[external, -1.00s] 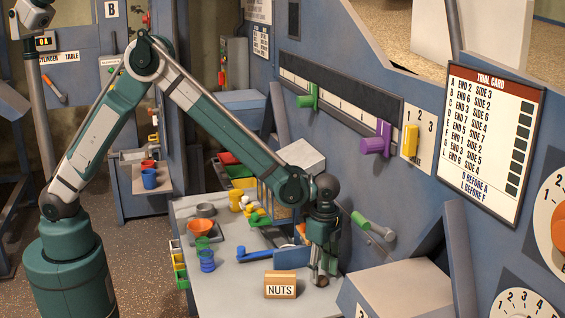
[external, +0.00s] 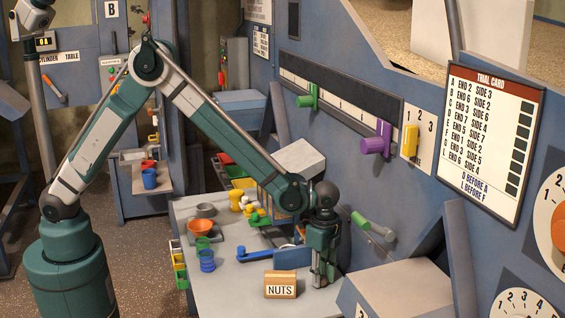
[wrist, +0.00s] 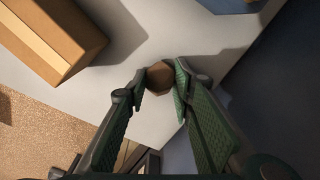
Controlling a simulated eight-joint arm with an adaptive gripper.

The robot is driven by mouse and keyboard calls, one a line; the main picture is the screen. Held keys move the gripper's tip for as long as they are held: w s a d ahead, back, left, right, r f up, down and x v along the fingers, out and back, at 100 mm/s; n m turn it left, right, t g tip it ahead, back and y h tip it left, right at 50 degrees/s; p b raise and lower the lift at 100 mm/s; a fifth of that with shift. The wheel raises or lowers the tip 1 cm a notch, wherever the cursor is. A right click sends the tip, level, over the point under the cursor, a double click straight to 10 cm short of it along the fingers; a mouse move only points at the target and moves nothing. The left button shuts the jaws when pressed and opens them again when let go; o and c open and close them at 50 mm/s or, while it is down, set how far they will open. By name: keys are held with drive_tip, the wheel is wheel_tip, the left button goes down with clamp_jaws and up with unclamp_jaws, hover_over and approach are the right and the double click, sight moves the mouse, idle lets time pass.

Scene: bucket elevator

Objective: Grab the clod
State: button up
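The clod (wrist: 159,77) is a small brown lump. In the wrist view it sits between the two fingertips of my gripper (wrist: 160,82), with a fingertip against each side. In the external view my gripper (external: 323,281) points straight down at the grey bench top, right of the NUTS block. There its fingers are close together and hide most of the clod. The gripper is shut on the clod, low at the bench surface. I cannot tell whether the clod still touches the bench.
The NUTS block (external: 280,285) stands just left of my gripper; its wooden side shows in the wrist view (wrist: 55,35). A blue-handled tool (external: 262,256) lies behind it. Cups (external: 207,260) stand further left. A grey box (external: 400,288) stands to the right, by the blue panel.

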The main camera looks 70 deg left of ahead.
drive_tip(key=shift+c, duration=1)
drive_tip(key=shift+r, duration=0.1)
drive_tip(key=shift+r+p, duration=0.8)
drive_tip(key=shift+r, duration=4.1)
